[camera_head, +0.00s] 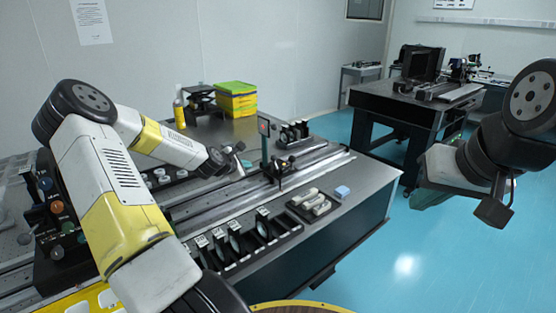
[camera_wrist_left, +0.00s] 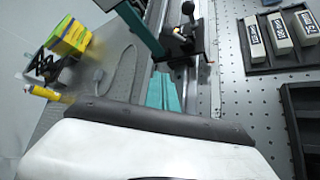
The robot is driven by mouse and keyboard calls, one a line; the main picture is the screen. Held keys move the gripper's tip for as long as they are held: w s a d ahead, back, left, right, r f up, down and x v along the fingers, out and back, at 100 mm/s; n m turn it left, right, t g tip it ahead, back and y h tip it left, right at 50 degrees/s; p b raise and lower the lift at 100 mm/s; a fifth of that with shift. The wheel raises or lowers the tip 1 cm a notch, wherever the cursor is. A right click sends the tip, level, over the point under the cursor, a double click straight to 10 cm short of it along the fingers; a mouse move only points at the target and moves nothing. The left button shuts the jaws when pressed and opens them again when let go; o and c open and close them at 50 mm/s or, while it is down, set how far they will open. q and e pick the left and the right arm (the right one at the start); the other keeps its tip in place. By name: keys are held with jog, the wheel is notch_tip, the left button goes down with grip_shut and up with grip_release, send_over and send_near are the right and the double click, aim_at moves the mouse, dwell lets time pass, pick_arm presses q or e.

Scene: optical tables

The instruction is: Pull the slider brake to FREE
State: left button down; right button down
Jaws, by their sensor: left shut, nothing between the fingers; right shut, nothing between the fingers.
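The slider (camera_head: 280,168) is a dark carriage on the long rail. In the left wrist view, the slider (camera_wrist_left: 182,46) carries a black round-knobbed lever (camera_wrist_left: 188,14). A teal upright plate (camera_head: 265,140) stands at it. I cannot read any FREE mark or tell the brake's setting. My left gripper (camera_head: 246,164) is just left of the slider. In the left wrist view its teal fingers (camera_wrist_left: 162,90) are together and empty, apart from the carriage and lever. My right gripper (camera_head: 425,197) is shut, far right over the floor, away from the table.
Framed optics (camera_head: 235,242) stand in a row along the table's near side. A tray of pale blocks (camera_head: 314,205) and a blue block (camera_head: 342,191) lie right of the rail. A yellow-green box (camera_head: 236,98) and a yellow bottle (camera_head: 179,113) stand at the back.

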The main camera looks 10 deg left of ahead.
aim_at(275, 162)
pick_arm(q)
jog(key=x, duration=1)
jog(key=shift+w+d, duration=0.25)
jog(key=shift+w+d+r, duration=0.15)
jog(key=shift+d+r, duration=0.25)
jog(key=shift+d, duration=0.1)
jog(key=shift+w+d+r, duration=0.2)
jog(key=shift+d+r, duration=0.15)
jog(key=shift+d, duration=0.15)
jog(key=shift+w+d+r, duration=0.15)
jog(key=shift+w+d, duration=0.1)
jog(key=shift+d, duration=0.1)
